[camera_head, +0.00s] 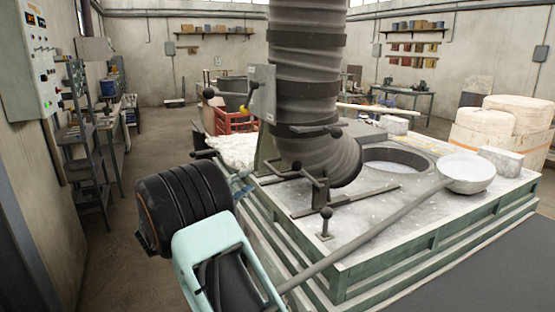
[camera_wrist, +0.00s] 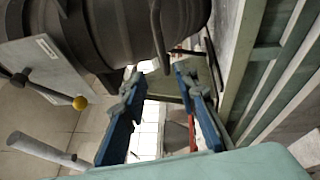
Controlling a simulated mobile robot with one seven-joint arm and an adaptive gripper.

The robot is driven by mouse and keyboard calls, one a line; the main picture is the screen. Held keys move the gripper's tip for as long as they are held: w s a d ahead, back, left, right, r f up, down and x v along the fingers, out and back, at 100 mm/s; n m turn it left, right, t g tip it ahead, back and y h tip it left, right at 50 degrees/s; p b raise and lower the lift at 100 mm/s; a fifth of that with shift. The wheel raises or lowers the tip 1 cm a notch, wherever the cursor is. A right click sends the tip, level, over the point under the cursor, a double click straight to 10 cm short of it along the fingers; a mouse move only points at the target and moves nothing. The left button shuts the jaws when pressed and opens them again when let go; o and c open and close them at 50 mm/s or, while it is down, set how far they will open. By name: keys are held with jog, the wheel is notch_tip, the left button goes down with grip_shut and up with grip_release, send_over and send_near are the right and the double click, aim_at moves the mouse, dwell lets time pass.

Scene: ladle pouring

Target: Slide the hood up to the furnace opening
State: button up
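The hood (camera_head: 318,155) is a dark ribbed duct that comes down from above and bends at its lower end, with black-knobbed handles around it. It stands on the furnace top, left of the round furnace opening (camera_head: 395,165) and apart from it. My gripper (camera_head: 241,183) is at the left edge of the furnace, left of and in front of the hood. In the wrist view my gripper (camera_wrist: 158,76) has its blue fingers spread. A dark rod (camera_wrist: 158,35) of the hood (camera_wrist: 110,35) reaches toward the gap between the fingertips; I cannot tell whether it is between them.
Pale round containers (camera_head: 500,125) stand at the back right.

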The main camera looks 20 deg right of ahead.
aim_at(271, 166)
jog(key=shift+m+h, duration=0.3)
jog(key=p+x, duration=0.1)
jog(key=x, duration=0.2)
jog(key=p+x, duration=0.1)
jog(key=x, duration=0.2)
jog(key=p+x, duration=0.1)
jog(key=x, duration=0.3)
jog(key=shift+d+f, duration=0.1)
jog(key=shift+f, duration=0.3)
jog(key=shift+x, duration=0.8)
jog(key=shift+f, duration=0.1)
jog(key=shift+c, duration=0.3)
grip_shut()
